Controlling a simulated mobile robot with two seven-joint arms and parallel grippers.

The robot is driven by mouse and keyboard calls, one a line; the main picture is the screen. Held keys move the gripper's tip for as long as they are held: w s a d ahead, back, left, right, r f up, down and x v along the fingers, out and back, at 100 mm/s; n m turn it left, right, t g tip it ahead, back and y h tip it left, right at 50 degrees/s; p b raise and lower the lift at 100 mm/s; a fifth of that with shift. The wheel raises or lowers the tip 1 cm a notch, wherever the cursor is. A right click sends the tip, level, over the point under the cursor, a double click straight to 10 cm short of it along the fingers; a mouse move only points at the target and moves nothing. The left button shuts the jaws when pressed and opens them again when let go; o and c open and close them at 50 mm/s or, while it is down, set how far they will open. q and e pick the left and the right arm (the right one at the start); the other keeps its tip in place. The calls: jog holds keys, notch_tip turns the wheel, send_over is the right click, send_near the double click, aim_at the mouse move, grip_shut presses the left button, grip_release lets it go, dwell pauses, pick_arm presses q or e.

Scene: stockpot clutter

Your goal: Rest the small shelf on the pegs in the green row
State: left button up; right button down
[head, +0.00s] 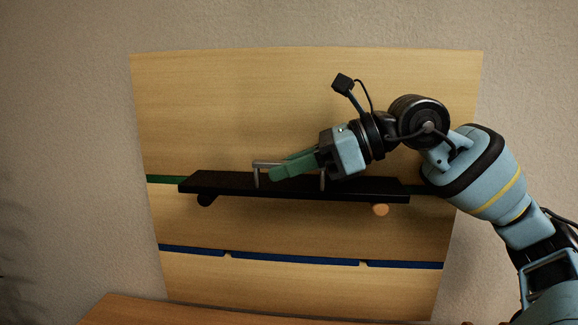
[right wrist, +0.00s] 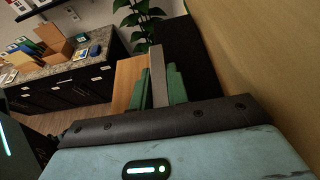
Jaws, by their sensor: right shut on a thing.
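The small shelf is a long black board (head: 225,185) with a grey bar handle (head: 257,176) on top. It lies along the green row (head: 162,179) of the wooden panel, nearly level, its right end slightly lower in the picture. My left gripper is out of view.
The wooden panel (head: 240,110) stands against a plain wall. A blue row (head: 290,259) with two small gaps runs below the shelf. A wooden surface (head: 130,308) lies at the bottom. The right wrist view shows a distant counter (right wrist: 60,65) and a plant (right wrist: 140,20).

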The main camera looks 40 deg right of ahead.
jog(key=c, duration=1.7)
grip_release()
jog(key=s+a, duration=0.4)
jog(key=a, duration=0.1)
jog(key=shift+s+a, duration=0.2)
dwell(0.8)
